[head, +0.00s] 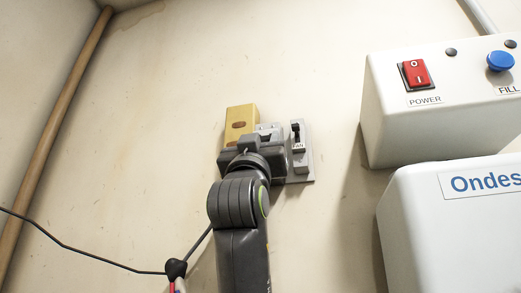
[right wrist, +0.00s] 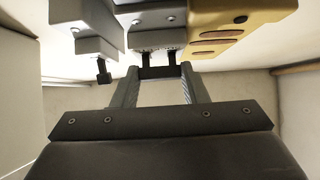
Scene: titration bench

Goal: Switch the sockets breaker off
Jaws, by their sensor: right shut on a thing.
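A grey breaker unit (head: 268,128) on the wall is mostly hidden behind my right gripper (head: 252,152) in the head view. In the right wrist view this middle unit (right wrist: 157,38) shows above my right gripper (right wrist: 161,78). The gripper's two fingers are shut on its black toggle (right wrist: 158,72). Its label is hidden, so I cannot read whether it is the sockets breaker. To its right in the head view is the breaker labelled FAN (head: 298,146), with a black lever; its toggle (right wrist: 103,76) is free in the wrist view. My left gripper is not in view.
A yellow box with brown ovals (head: 241,115) is fixed beside the breakers. A white control box (head: 385,120) with a red POWER switch (head: 415,74) and blue FILL knob (head: 500,61) stands at the right. A black cable (head: 80,252) crosses the lower left.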

